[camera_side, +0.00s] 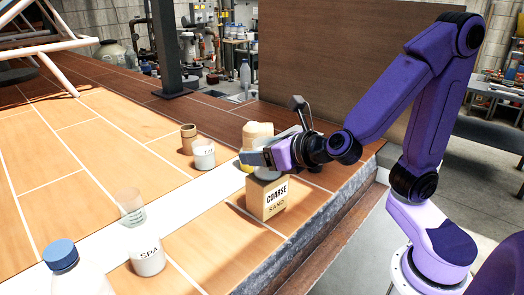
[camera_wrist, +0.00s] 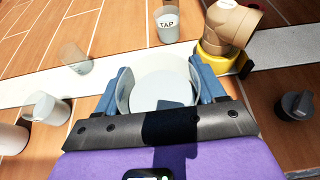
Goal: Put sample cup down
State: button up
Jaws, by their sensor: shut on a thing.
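My gripper (camera_side: 262,160) is shut on a clear cup (camera_wrist: 160,92). In the wrist view the blue fingers stand on either side of its wall, and a pale round surface shows inside it. In the side view the cup is mostly hidden by my gripper. My gripper is over or close to the top of a cardboard box marked COARSE SAND (camera_side: 267,199); I cannot tell whether the cup touches the box. Another clear cup (camera_side: 131,207) stands on the white strip, and it also shows in the wrist view (camera_wrist: 75,58).
A white TAP cup (camera_side: 204,155) and a brown cylinder (camera_side: 188,139) stand beyond the strip. A SPA cup (camera_side: 148,258) and blue-capped bottle (camera_side: 60,256) stand in front. A tan elbow pipe (camera_wrist: 230,22) on a yellow base is close by. Wooden tiles on the left are clear.

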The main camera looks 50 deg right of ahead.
jog(key=shift+f, duration=0.15)
jog(key=o, duration=1.2)
jog(key=shift+c, duration=0.2)
